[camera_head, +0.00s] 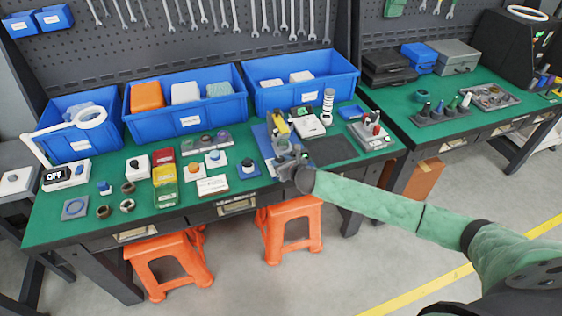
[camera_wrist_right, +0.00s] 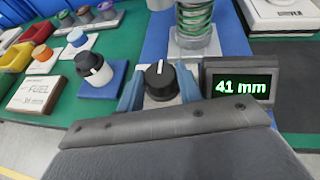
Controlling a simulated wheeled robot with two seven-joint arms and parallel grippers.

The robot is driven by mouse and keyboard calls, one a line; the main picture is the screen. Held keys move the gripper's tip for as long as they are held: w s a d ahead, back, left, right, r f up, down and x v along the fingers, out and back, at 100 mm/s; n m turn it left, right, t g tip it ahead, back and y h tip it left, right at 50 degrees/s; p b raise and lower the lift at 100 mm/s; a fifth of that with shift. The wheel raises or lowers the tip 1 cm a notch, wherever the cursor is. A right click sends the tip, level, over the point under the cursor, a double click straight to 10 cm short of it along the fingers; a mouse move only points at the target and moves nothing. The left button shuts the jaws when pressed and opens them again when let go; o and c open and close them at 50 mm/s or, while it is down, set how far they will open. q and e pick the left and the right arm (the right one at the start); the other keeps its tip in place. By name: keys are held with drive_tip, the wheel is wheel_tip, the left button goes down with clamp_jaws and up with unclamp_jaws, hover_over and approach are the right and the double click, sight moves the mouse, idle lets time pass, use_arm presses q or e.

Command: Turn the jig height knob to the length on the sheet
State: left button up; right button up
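The black jig height knob (camera_wrist_right: 160,78) with a white pointer line sits on a light base in the right wrist view. The pointer points roughly away from the camera. My right gripper (camera_wrist_right: 160,88) has one finger on each side of the knob, very close to it; I cannot tell whether they touch. In the head view the right gripper (camera_head: 287,160) covers the knob. The display (camera_wrist_right: 238,87) beside it reads 41 mm in green. My left gripper is out of view.
A spring (camera_wrist_right: 195,25) on the jig stands just behind the knob. A black-and-white knob on a blue plate (camera_wrist_right: 101,82) is close on the left. A white device (camera_wrist_right: 282,15) stands behind right. Blue bins (camera_head: 185,119) line the bench's back.

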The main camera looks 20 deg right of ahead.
drive_tip(key=shift+m, duration=0.3)
